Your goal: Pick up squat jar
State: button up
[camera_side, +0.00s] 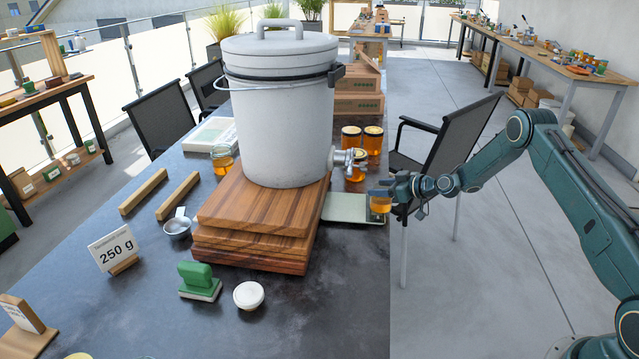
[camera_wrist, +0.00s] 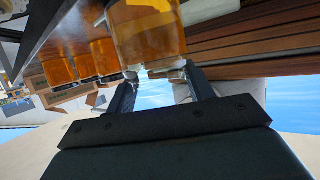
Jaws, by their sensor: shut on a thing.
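The squat jar (camera_side: 380,205) holds amber honey and sits at the right end of the pale green scale (camera_side: 342,208). My gripper (camera_side: 388,190) reaches in from the right and is shut on this jar near its top. In the wrist view the amber jar (camera_wrist: 148,38) is between the two fingers of my gripper (camera_wrist: 160,82). I cannot tell whether the jar touches the scale or is just above it.
The large white pail (camera_side: 285,120) stands on stacked wooden boards (camera_side: 250,235), its metal tap (camera_side: 345,160) close above and left of my gripper. Several honey jars (camera_side: 373,142) stand behind. A black chair (camera_side: 450,140) is behind my arm.

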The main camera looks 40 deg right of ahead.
jog(key=s+d, duration=0.5)
jog(key=shift+d, duration=0.25)
jog(key=shift+r, duration=0.2)
dwell(0.3)
